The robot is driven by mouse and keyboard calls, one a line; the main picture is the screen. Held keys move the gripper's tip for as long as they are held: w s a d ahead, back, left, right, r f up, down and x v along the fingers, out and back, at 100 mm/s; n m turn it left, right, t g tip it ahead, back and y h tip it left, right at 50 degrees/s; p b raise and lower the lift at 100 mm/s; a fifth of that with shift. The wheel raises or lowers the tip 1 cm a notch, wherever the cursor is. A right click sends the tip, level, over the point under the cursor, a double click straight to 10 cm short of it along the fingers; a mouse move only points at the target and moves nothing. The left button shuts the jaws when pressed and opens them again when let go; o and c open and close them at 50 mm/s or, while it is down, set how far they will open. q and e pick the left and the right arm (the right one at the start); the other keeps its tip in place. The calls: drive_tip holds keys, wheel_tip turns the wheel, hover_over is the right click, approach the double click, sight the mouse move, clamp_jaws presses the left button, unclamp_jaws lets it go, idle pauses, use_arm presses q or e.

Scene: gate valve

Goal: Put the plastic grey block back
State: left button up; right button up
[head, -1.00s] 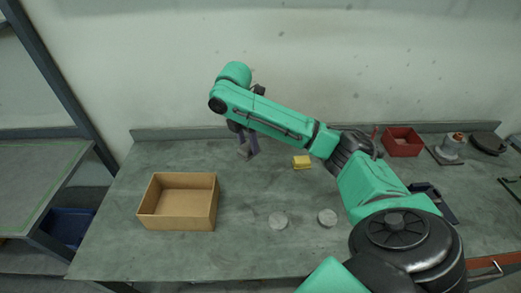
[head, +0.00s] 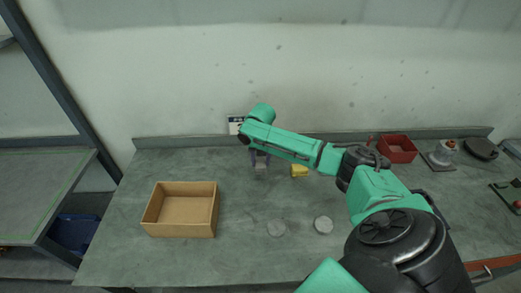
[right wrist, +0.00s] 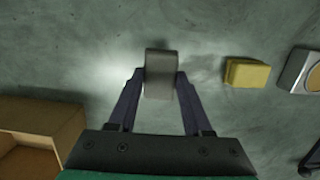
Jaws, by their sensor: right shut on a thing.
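The grey block (right wrist: 160,74) is between the two fingertips of my right gripper (right wrist: 160,86) in the right wrist view. The gripper is shut on it. In the head view my right gripper (head: 260,160) and the grey block (head: 261,171) show below the end of the green arm, to the left of a yellow block (head: 299,170). The yellow block also shows in the right wrist view (right wrist: 247,72), apart from the grey block. I cannot tell whether the grey block touches the table. My left gripper is not in view.
An open cardboard box (head: 181,231) stands on the table at the left and looks empty. Two grey discs (head: 276,229) (head: 323,225) lie near the front. A red bin (head: 397,149) stands at the back right. The table between box and discs is clear.

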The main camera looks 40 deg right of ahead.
sight(260, 164)
wheel_tip(260, 164, down, 4)
drive_tip(key=shift+r, duration=0.1)
drive_tip(key=o, duration=1.2)
drive_tip(key=shift+r, duration=0.1)
drive_tip(key=r, duration=0.4)
drive_tip(key=s+r+b, duration=0.1)
drive_tip(key=r, duration=0.2)
drive_tip(key=a+r, duration=0.1)
drive_tip(key=r, duration=0.3)
drive_tip(key=shift+s+a+r, duration=0.1)
drive_tip(key=shift+s+r, duration=0.15)
drive_tip(key=shift+r, duration=0.1)
